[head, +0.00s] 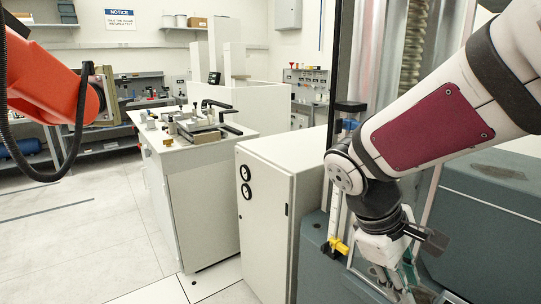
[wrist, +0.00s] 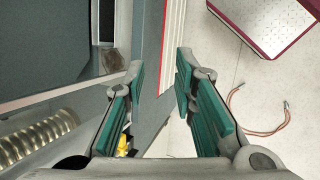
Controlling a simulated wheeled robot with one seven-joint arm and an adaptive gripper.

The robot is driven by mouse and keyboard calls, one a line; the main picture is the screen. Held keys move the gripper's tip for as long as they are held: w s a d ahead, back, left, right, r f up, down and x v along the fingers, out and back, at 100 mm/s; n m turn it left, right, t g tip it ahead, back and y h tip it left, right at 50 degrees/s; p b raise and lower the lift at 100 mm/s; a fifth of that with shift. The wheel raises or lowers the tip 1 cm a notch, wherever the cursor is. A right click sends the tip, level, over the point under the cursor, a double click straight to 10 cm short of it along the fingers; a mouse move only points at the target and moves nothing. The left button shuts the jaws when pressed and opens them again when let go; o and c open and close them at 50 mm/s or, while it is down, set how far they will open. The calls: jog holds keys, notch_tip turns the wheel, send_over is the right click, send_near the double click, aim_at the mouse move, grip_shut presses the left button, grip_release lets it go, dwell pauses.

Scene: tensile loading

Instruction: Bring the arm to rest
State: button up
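My arm comes in from the right in the head view, and my gripper (head: 402,284) hangs at its end, pointing down at the bottom of the picture, close to the testing machine (head: 345,272). Its fingertips are partly cut off there. In the wrist view my gripper (wrist: 160,72) has its two green-padded fingers spread apart. Nothing is held between them. The machine's grey body and the floor (wrist: 215,75) lie below and beyond the gap.
The machine's threaded column (head: 413,45) and dark upright stand beside my arm. A white cabinet (head: 270,215) is left of it. A workbench (head: 205,165) carries clamps and fixtures. An orange arm (head: 45,90) reaches in at left. Floor at lower left is clear.

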jog(key=s+a+r+m+t+y+p, duration=0.2)
jog(key=s+r+m+t+y, duration=0.2)
jog(key=s, duration=0.9)
jog(key=shift+a+r+m+y, duration=0.3)
jog(key=shift+r+m+y, duration=0.4)
jog(key=shift+r+m, duration=1)
jog(key=shift+d, duration=0.15)
